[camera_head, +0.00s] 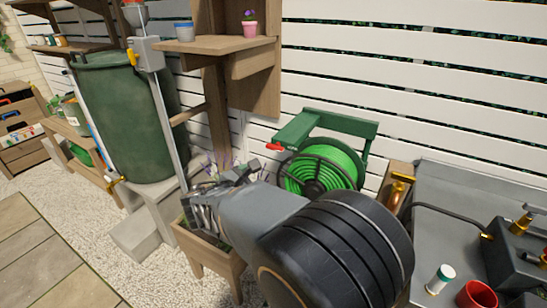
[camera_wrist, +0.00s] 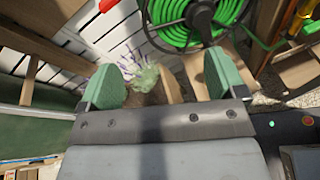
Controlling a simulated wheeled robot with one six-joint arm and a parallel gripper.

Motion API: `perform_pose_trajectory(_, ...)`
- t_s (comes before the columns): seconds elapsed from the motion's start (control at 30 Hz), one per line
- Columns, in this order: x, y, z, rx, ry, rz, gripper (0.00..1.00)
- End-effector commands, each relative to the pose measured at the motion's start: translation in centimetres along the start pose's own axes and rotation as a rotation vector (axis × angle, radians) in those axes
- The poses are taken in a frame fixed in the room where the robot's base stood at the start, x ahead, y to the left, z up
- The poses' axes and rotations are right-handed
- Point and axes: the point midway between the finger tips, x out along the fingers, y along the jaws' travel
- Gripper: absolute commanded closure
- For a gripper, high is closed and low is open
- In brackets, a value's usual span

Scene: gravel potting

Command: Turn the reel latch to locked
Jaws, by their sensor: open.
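The green hose reel (camera_head: 322,170) is mounted at the white slatted fence, with a bright green hose wound on it. A small red lever (camera_head: 275,147), which looks like the latch, sticks out at the left of the reel's green frame (camera_head: 340,122). I cannot tell its locked or unlocked position.
A wooden planter (camera_head: 208,248) with purple flowers stands below my gripper. A large green barrel (camera_head: 125,115) is at left. A wooden shelf (camera_head: 222,50) holds pots above. A grey worktop (camera_head: 465,195) with a red pot (camera_head: 476,296) is at right.

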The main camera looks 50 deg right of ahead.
Motion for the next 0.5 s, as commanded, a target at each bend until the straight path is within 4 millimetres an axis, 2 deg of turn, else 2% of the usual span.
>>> perform_pose_trajectory(0.03,0.7,0.6,-0.4,-0.076,-0.058,0.035,0.11)
perform_pose_trajectory(0.2,1.2,2.7,0.2,-0.258,-0.207,0.126,0.11)
perform_pose_trajectory(0.37,1.9,3.7,0.5,-0.325,-0.265,0.159,0.11)
perform_pose_trajectory(0.5,3.7,4.2,1.1,-0.335,-0.273,0.162,0.11)
